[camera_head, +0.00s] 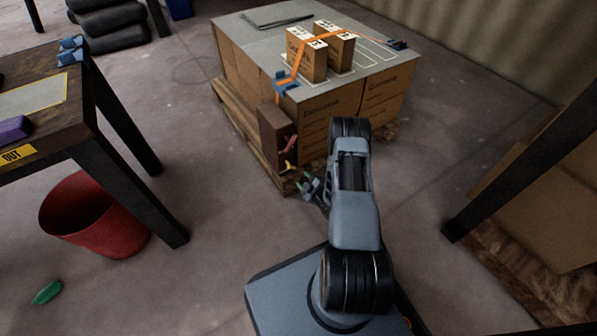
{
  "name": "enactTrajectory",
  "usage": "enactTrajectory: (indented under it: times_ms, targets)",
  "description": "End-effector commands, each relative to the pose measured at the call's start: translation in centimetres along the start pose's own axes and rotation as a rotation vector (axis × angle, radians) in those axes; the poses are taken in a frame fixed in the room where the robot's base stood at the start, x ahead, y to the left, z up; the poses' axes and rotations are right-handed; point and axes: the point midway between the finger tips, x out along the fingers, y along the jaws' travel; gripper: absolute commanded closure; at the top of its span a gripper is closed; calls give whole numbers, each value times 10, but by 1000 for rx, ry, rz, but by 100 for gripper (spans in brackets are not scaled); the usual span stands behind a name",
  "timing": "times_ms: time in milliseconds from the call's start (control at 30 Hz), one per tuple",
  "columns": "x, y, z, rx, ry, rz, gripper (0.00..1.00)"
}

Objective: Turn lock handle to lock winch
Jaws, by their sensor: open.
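The winch appears to be the dark brown unit (275,133) on the near corner of the pallet load. A small red part (291,144) and a small yellow part (289,166) stick out from its right side. I cannot tell which of them is the lock handle. My gripper (308,186) is open, low in front of the pallet corner, just below and right of the yellow part. It looks apart from both parts, and I see nothing between its fingers. My arm hides part of the load's near side.
Brown cartons under a grey top sheet (255,50) stand on a wooden pallet (240,115). An orange strap (300,58) crosses two small boxes on top. A workbench (45,100) and red bin (95,215) are at left. A green object (47,291) lies on the floor.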

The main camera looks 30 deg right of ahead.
Motion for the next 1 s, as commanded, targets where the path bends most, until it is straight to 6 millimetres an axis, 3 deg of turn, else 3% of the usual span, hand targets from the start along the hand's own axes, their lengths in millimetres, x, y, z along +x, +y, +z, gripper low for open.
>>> enactTrajectory:
  times_ms: [100,300,867,1000]
  targets:
    - [-16,1,0,2,-3,0,55]
    - [-28,0,0,1,-1,-1,55]
    - [-29,-1,0,0,0,-1,55]
    - [-28,12,-9,-4,-10,-10,55]
